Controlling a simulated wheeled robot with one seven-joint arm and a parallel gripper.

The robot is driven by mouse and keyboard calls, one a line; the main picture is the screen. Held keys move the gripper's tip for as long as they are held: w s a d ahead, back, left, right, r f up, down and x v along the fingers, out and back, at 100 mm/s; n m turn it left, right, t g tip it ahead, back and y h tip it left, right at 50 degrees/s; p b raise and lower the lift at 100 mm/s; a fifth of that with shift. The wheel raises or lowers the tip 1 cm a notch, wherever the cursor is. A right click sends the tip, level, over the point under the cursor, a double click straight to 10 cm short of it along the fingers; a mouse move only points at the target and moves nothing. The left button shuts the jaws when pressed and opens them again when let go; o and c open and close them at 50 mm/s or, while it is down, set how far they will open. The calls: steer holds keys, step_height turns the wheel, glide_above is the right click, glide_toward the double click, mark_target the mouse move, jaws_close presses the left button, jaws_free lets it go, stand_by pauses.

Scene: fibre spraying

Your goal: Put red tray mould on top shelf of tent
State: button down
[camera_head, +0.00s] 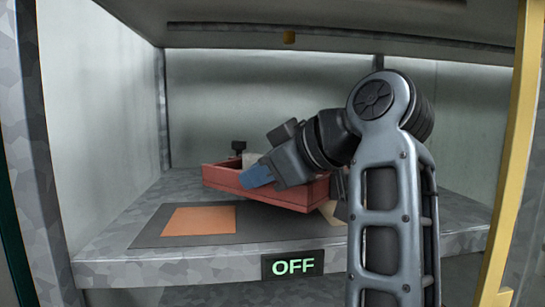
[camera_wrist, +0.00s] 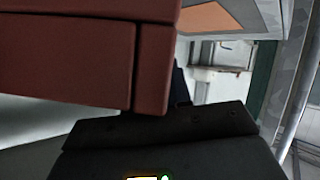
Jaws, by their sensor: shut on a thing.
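The red tray mould (camera_head: 222,178) is inside the tent, over the speckled grey shelf (camera_head: 125,222). It is slightly tilted, its right end lower in the head view. My gripper (camera_head: 258,173) is shut on the tray's near wall, with a blue finger on the outside. In the wrist view the tray (camera_wrist: 70,65) fills the upper left, close to the camera. I cannot tell whether its underside touches the shelf. Part of the tray's right end is hidden behind my arm.
A dark grey mat (camera_head: 155,235) with an orange square (camera_head: 200,220) lies on the shelf's left front. An OFF sign (camera_head: 293,265) is on the front edge. A small black-topped object (camera_head: 239,147) stands behind the tray. A yellow post (camera_head: 508,160) bounds the right side; a panel (camera_head: 340,38) hangs above.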

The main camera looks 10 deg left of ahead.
mark_target(266, 196)
steer(key=shift+f+p, duration=0.4)
steer(key=shift+f, duration=1.5)
steer(key=c, duration=1.5)
jaws_free()
steer(key=shift+f, duration=0.2)
steer(key=o, duration=0.4)
steer(key=shift+o, duration=0.2)
steer(key=b+v, duration=0.2)
steer(key=v, duration=1)
steer(key=shift+s, duration=0.1)
